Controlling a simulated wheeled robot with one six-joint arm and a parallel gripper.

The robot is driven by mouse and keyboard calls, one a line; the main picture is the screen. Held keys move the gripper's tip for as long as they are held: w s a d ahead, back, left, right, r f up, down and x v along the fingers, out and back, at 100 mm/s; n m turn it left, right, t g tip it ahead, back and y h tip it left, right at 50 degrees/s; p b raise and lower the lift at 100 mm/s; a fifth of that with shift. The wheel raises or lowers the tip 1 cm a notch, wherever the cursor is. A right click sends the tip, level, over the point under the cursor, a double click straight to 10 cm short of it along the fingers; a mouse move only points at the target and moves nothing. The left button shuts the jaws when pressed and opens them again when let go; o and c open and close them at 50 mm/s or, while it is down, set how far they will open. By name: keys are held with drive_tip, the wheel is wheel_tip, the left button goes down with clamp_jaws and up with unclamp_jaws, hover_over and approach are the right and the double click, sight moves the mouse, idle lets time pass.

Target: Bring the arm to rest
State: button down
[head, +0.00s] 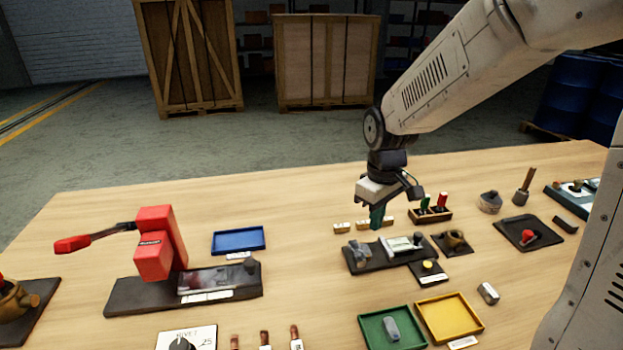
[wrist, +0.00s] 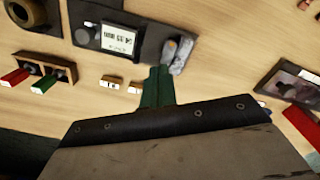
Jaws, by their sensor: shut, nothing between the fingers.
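My gripper (head: 377,217) points down over the middle of the bench, with its green fingers shut and nothing between them. My arm reaches in from the upper right. Whether the fingertips touch the bench cannot be told.
Small brass blocks (head: 342,228) lie close beside the fingers. A wooden holder (head: 432,215) with red and green handles stands to the right. A red lever press (head: 155,245), blue tray (head: 238,240), green tray (head: 366,325) and yellow tray (head: 450,335) are nearby. The bench's back left is clear.

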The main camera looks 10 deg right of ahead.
drive_tip(key=s+r+m, duration=0.2)
drive_tip(key=s+r, duration=0.1)
drive_tip(key=s, duration=0.4)
drive_tip(key=s+d+r+m+t, duration=0.1)
drive_tip(key=s+r, duration=0.3)
drive_tip(key=s, duration=0.4)
drive_tip(key=s+r+m, duration=0.3)
drive_tip(key=s+r, duration=0.1)
drive_tip(key=s, duration=0.4)
drive_tip(key=shift+d+r, duration=0.25)
drive_tip(key=shift+d, duration=0.1)
idle(1.9)
